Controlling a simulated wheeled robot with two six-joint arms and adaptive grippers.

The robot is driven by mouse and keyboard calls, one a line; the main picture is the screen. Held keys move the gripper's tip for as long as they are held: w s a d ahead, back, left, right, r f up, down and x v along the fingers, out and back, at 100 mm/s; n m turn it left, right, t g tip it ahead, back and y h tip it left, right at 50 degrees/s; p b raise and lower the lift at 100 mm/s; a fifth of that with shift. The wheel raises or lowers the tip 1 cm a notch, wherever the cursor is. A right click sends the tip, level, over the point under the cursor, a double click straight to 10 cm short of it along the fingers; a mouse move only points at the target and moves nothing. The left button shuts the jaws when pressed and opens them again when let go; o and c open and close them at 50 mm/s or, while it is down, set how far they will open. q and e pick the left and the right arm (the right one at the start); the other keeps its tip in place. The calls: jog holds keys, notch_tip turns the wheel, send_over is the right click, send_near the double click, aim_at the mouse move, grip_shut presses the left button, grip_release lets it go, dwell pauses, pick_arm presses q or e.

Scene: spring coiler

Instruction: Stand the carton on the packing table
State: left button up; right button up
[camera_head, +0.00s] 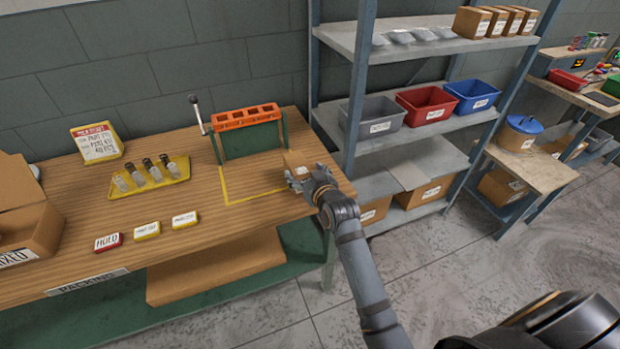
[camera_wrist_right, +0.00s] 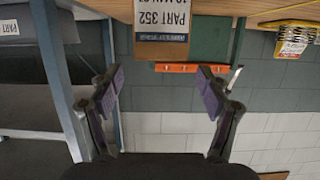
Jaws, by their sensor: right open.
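A small brown carton (camera_head: 295,160) is at the right end of the wooden packing table (camera_head: 120,235), by the yellow outlined area (camera_head: 228,192). It seems to stand on the tabletop, but my gripper partly covers it. My right gripper (camera_head: 304,181) is right in front of the carton. In the wrist view its two fingers (camera_wrist_right: 161,85) are spread apart with nothing between the tips. My left gripper is out of view.
An orange rack (camera_head: 246,117) stands behind the carton. A yellow tray (camera_head: 150,179) with several small parts, a sign (camera_head: 97,143) and an open box (camera_head: 28,225) are farther left. Metal shelving (camera_head: 340,40) with bins stands close to the table's right end.

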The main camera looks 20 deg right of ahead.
jog(key=v, duration=0.5)
